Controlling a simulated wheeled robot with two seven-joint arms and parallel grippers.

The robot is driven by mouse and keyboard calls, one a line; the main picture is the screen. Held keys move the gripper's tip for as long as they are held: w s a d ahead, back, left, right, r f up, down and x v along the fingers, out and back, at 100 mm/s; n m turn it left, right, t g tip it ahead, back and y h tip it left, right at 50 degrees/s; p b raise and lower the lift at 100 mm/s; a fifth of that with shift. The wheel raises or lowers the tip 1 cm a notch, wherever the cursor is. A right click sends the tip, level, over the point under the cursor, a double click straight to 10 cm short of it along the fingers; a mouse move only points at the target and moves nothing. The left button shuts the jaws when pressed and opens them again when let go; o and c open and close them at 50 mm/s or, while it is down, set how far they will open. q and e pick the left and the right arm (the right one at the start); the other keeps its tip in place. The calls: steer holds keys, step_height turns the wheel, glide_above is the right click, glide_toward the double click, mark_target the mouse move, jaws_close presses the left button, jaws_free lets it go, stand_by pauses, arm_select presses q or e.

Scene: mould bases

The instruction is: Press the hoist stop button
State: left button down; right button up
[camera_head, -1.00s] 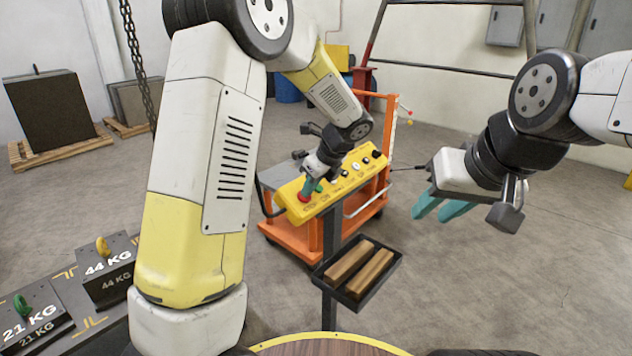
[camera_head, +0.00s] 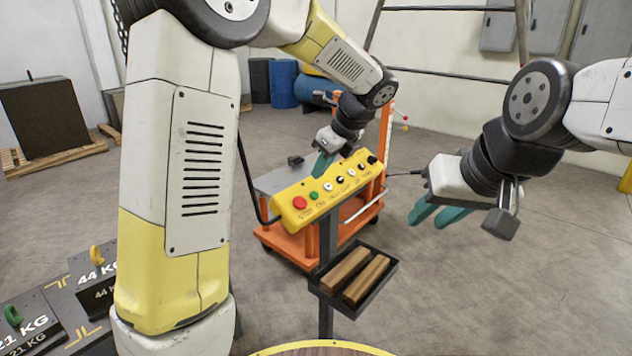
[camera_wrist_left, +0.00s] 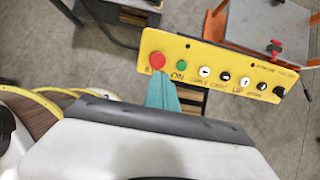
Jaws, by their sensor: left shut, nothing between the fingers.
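The yellow control panel (camera_head: 345,190) stands on a dark post, its face tilted up. Its red mushroom button (camera_head: 299,203) is at the left end, beside a green button (camera_head: 314,195); several knobs follow to the right. The red button also shows in the left wrist view (camera_wrist_left: 157,61), as does the green one (camera_wrist_left: 181,65). My left gripper (camera_head: 322,165) is shut and empty, above the panel's far edge, apart from the red button in the head view. In the left wrist view its teal fingers (camera_wrist_left: 163,82) point toward the red button. My right gripper (camera_head: 438,214) is open and empty, right of the panel.
A dark tray (camera_head: 380,288) with two wooden bars hangs on the post below the panel. An orange cart (camera_head: 290,238) stands behind. Marked weights (camera_head: 95,285) sit at lower left. Open floor lies to the right.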

arm_select(q)
steer(key=shift+v, duration=1.5)
steer(key=s+a+r+n+t+h, duration=0.1)
steer(key=s+a+n+h, duration=0.2)
steer(key=s+n, duration=0.8)
steer(key=s+a+n+t+h, duration=0.1)
steer(key=s+a+n+h, duration=0.3)
steer(key=s+a+n, duration=0.3)
steer(key=shift+s+a+r+n+t, duration=0.25)
steer(key=shift+s+r+n+t, duration=0.1)
steer(key=shift+s+n, duration=2.55)
steer(key=shift+w+n, duration=0.3)
